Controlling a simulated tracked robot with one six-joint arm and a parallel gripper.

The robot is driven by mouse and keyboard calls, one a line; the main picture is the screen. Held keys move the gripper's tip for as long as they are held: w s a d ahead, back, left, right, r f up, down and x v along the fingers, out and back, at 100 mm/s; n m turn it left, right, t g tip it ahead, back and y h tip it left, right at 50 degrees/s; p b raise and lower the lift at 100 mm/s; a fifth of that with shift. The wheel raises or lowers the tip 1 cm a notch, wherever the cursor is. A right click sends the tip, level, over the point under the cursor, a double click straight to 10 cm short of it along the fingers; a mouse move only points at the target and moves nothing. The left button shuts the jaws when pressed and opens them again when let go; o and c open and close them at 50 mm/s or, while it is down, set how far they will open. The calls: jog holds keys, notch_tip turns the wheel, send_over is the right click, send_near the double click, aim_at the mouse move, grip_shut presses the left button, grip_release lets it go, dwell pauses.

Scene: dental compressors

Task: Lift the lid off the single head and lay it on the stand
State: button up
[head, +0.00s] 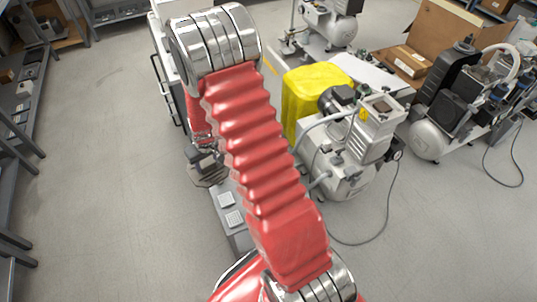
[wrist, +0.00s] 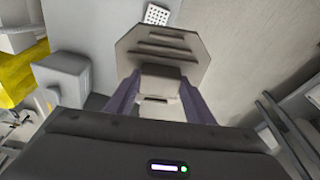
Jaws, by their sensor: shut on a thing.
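My gripper (wrist: 158,90) is shut on the lid (wrist: 163,45), a grey eight-sided plate with raised ridges and a block-like grip between the two purple fingers. In the head view the lid (head: 208,178) hangs under my gripper (head: 203,158), left of my red arm, which partly covers this area. The grey stand (head: 240,240) with two pale square pads is just below the lid in the picture; my arm hides part of it. I cannot tell the gap between them. The single head (head: 380,108) on the middle compressor shows an open top.
A yellow cover (head: 312,90) lies behind the middle compressor (head: 345,180). Another compressor (head: 435,135) and an open cardboard box (head: 455,35) stand at right. Shelving (head: 25,95) lines the left. A cable lies on the floor. The floor at left is clear.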

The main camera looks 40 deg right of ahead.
jog(key=s+d+f, duration=0.1)
jog(key=d+f, duration=0.4)
jog(key=d, duration=0.4)
jog(key=d+f+m, duration=0.1)
jog(key=d+f, duration=0.4)
jog(key=d, duration=0.4)
jog(key=s+d+f+m, duration=0.1)
jog(key=d+f, duration=0.4)
jog(key=d, duration=0.5)
jog(key=shift+s+h, duration=0.35)
jog(key=shift+h, duration=0.05)
jog(key=shift+a+f, duration=0.1)
jog(key=shift+f, duration=0.2)
jog(key=shift+f, duration=2.95)
jog(key=shift+s, duration=0.2)
jog(key=shift+f, duration=0.2)
jog(key=o, duration=1.7)
